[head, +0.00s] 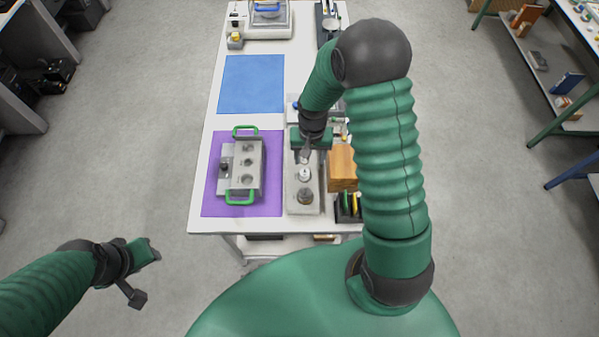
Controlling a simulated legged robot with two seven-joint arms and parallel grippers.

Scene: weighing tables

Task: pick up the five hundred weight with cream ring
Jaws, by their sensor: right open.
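A long grey tray (303,208) near the table's front holds weights in a row. One weight with a pale top (304,175) sits in its middle, and a darker metal weight (306,196) sits at its near end. The picture is too small to tell which one has a cream ring. My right gripper (307,156) is open, pointing down over the tray just beyond the pale-topped weight. The gripper and forearm hide the far part of the tray. My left gripper (145,252) is away from the table at lower left; its jaws are unclear.
Left of the tray, a grey holder with green handles (245,171) stands on a purple mat (222,210). A blue mat (251,84) lies beyond. A wooden block (342,167) and a dark rack (348,209) stand close on the right. A scale (268,20) is at the far end.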

